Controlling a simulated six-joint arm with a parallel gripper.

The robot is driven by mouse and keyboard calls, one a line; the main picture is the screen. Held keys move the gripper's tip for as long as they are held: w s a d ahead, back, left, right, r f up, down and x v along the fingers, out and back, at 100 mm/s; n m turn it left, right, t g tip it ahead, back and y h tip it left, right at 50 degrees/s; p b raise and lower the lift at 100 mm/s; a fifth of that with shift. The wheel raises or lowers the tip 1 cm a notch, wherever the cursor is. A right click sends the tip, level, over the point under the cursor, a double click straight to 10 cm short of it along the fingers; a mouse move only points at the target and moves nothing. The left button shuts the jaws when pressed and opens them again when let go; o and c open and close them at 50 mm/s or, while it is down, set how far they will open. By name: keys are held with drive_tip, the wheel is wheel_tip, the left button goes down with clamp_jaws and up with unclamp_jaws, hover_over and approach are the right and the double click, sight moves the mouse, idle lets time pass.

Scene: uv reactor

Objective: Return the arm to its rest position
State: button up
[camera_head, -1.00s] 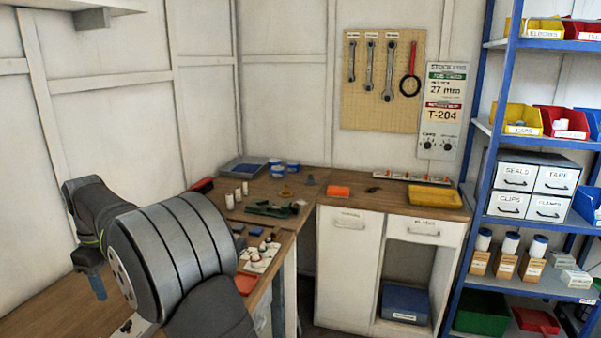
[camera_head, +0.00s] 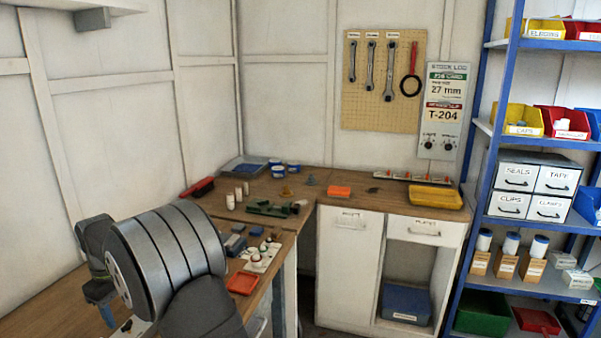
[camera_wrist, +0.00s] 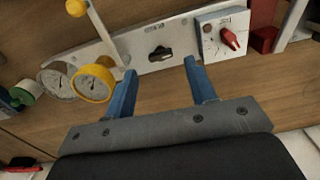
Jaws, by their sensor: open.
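My gripper (camera_wrist: 158,85) shows in the wrist view with two blue fingers spread apart and nothing between them. It hangs over the wooden bench (camera_wrist: 160,98), in front of a pale panel (camera_wrist: 186,52). In the head view my arm fills the lower left, above the left bench (camera_head: 40,300). A blue finger shows at the lower left, and the rest of the gripper is largely hidden behind my arm.
The panel carries a black knob (camera_wrist: 160,53), a box with a red switch (camera_wrist: 229,38) and a yellow-rimmed gauge (camera_wrist: 94,84) close to the left finger. Bottles (camera_head: 231,201), a red tray (camera_head: 243,283) and a green tool (camera_head: 268,208) lie on the bench beyond my arm.

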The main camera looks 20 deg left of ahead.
sight(126, 323)
drive_tip(key=f, duration=0.2)
drive_tip(key=shift+s+d+f, duration=0.1)
drive_tip(key=shift+d+f, duration=0.1)
drive_tip(key=shift+f, duration=0.15)
drive_tip(key=shift+f+m, duration=0.15)
drive_tip(key=shift+m, duration=0.35)
